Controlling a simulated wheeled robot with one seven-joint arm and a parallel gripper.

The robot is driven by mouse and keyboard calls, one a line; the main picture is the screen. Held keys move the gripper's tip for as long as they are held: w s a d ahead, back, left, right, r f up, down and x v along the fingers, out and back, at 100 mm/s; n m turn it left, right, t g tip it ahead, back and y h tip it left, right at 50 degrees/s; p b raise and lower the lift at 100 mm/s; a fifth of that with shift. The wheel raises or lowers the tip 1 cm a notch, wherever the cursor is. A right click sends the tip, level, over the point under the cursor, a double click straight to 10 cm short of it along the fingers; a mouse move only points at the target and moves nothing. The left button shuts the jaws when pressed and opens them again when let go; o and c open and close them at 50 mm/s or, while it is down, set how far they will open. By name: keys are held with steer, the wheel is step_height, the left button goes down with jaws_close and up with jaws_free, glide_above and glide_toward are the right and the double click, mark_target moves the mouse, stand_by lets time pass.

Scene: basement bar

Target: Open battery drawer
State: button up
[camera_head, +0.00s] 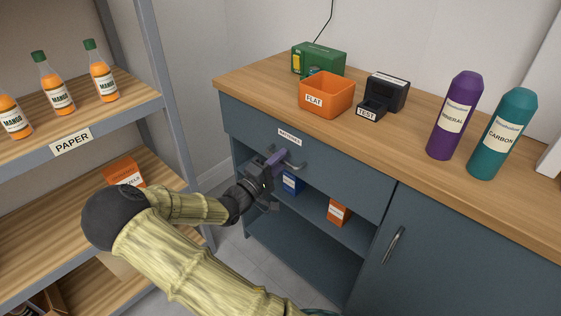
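The battery drawer (340,178) is the wide blue-grey front under the wooden counter, with a small white label (290,137) near its top; the label's print is too small to read surely. The drawer front looks flush with the cabinet. Its dark bar handle (296,164) is below the label. My gripper (279,157) reaches in from the lower left, with its purple fingers at the handle's left part. The fingers overlap the handle in the picture; I cannot tell whether they are closed on it or only beside it.
An open shelf below the drawer holds a blue box (292,184) and an orange box (338,213). A cabinet door (450,260) is at right. On the counter (410,140) stand an orange bin (327,97), a black tester (386,92) and two bottles (456,115). A shelf rack (75,138) stands left.

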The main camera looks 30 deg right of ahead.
steer(key=shift+w+d, duration=0.1)
steer(key=shift+d, duration=0.05)
jaws_close()
